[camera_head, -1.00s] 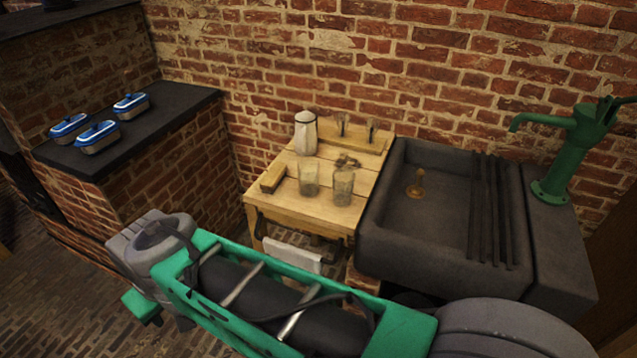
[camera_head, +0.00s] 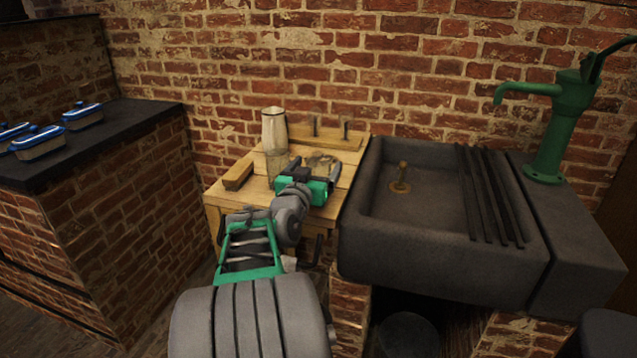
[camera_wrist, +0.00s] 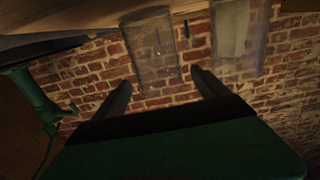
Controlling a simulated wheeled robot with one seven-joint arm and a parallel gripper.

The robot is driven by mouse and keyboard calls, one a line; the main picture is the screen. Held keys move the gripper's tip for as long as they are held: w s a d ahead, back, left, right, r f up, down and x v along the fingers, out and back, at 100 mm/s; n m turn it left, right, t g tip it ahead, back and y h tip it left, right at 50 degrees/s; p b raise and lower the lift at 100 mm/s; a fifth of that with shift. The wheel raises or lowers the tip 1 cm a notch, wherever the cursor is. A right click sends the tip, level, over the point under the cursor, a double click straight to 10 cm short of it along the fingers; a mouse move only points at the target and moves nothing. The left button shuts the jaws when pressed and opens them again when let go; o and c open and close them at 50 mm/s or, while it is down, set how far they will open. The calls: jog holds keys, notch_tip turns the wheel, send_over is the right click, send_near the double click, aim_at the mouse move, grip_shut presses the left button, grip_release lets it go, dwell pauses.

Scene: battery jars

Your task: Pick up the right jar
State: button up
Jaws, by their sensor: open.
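Two clear glass jars stand on the wooden table (camera_head: 217,192). The left jar (camera_head: 276,168) shows in front of a pale pitcher. The right jar is hard to make out in the head view, where my gripper (camera_head: 313,166) covers its place. The wrist view appears upside down; in it the right jar (camera_wrist: 152,48) is ahead of my open fingers (camera_wrist: 160,78), roughly in line with the gap between them. The left jar (camera_wrist: 234,35) is outside the fingers, at the picture's right. I cannot tell whether the fingers are around the right jar or short of it.
The pale pitcher (camera_head: 273,127) stands behind the left jar. A wooden block (camera_head: 238,174) lies at the table's left edge. A dark stone sink (camera_head: 430,255) adjoins the table on the right, with a green pump (camera_head: 558,130) beyond. A brick wall (camera_head: 330,60) is behind.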

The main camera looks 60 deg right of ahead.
jog(key=shift+w+d, duration=0.15)
jog(key=shift+d, duration=0.95)
jog(key=c, duration=1.5)
jog(key=shift+c, duration=0.5)
